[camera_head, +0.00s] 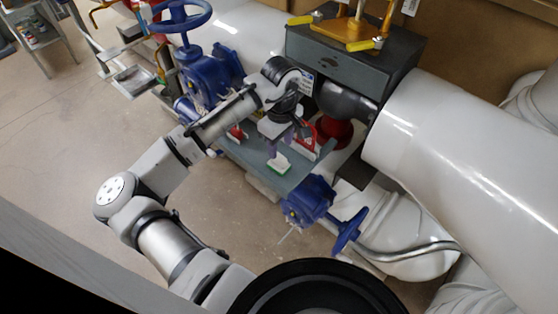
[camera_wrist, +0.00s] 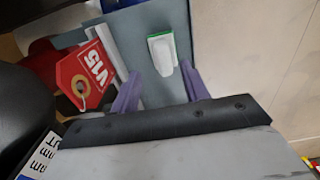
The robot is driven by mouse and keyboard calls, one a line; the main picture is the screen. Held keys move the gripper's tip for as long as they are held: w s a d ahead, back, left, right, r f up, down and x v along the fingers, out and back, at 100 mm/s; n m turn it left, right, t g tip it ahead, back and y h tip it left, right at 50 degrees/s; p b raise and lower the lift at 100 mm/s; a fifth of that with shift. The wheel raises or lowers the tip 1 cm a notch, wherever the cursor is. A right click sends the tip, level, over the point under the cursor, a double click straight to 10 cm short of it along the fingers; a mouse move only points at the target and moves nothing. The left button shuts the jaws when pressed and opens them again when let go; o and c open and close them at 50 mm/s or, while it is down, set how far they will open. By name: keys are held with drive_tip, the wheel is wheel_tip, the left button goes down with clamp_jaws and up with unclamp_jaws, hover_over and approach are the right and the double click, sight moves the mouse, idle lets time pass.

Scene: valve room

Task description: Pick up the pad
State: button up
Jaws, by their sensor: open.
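The pad, a small white block with a green underside, lies on a blue-grey shelf (camera_head: 248,156) in the head view (camera_head: 279,163). In the wrist view the pad (camera_wrist: 161,52) sits at upper middle, ahead of my fingertips. My gripper (camera_wrist: 160,80) is open, with its purple fingers spread to the left and right below the pad in the picture. In the head view my gripper (camera_head: 279,147) is just above the pad. Nothing shows between the fingers, and I cannot tell the exact height gap.
Blue valves (camera_head: 308,199) and a large white pipe (camera_head: 450,150) flank the shelf. Floor at left is open.

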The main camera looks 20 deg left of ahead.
sight(279, 156)
drive_tip(key=f, duration=0.1)
drive_tip(key=f+p, duration=0.1)
drive_tip(key=f, duration=0.2)
drive_tip(key=shift+s+a+p, duration=0.15)
drive_tip(key=shift+s+p, duration=0.15)
drive_tip(key=shift+p, duration=0.05)
drive_tip(key=shift+f, duration=0.55)
clamp_jaws()
drive_tip(key=shift+r, duration=0.1)
wheel_tip(279, 156, up, 20)
drive_tip(key=b, duration=0.2)
drive_tip(key=shift+b, duration=0.4)
